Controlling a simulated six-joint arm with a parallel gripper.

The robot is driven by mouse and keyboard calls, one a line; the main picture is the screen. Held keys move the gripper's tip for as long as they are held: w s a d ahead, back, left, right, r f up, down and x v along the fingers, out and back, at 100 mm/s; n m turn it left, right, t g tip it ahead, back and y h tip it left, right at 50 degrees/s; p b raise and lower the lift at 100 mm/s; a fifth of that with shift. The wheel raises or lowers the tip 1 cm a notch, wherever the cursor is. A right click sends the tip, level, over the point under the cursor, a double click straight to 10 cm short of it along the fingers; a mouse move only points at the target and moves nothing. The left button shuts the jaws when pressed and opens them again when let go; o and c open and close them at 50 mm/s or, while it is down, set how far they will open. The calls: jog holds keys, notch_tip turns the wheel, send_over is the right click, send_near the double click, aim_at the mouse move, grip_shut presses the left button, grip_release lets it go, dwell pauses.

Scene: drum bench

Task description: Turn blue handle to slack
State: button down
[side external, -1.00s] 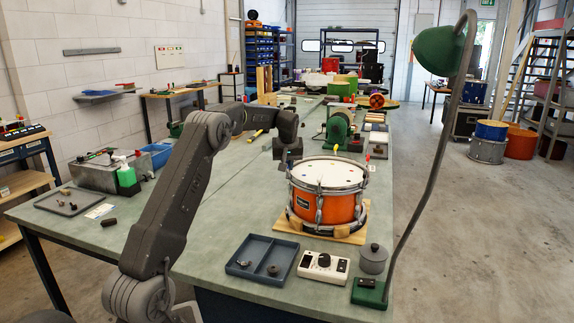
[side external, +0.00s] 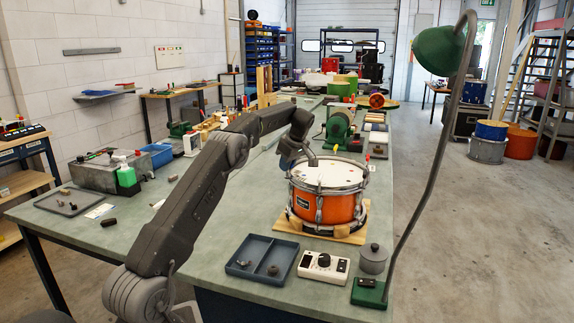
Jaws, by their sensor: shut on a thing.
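An orange snare drum (side external: 326,207) with a white head stands upright on a wooden board (side external: 345,238). A yellow handle (side external: 336,148) shows at its far rim and a red handle (side external: 368,158) at its right rim. No blue handle is visible; my gripper covers the far left part of the rim. My gripper (side external: 312,160) is there, low and tilted, at the drum's top edge. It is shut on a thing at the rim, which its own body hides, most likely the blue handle.
In front of the drum are a blue-grey tray (side external: 262,258) with small parts, a white control box (side external: 323,266) and a grey lidded pot (side external: 373,258). A green lamp (side external: 440,50) on a curved stem rises at the right. The bench left of the drum is mostly clear.

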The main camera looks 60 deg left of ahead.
jog(key=shift+n+g, duration=0.6)
jog(key=shift+n, duration=1.1)
jog(key=shift+n+h, duration=0.3)
jog(key=c, duration=1.2)
grip_release()
jog(key=shift+o, duration=0.2)
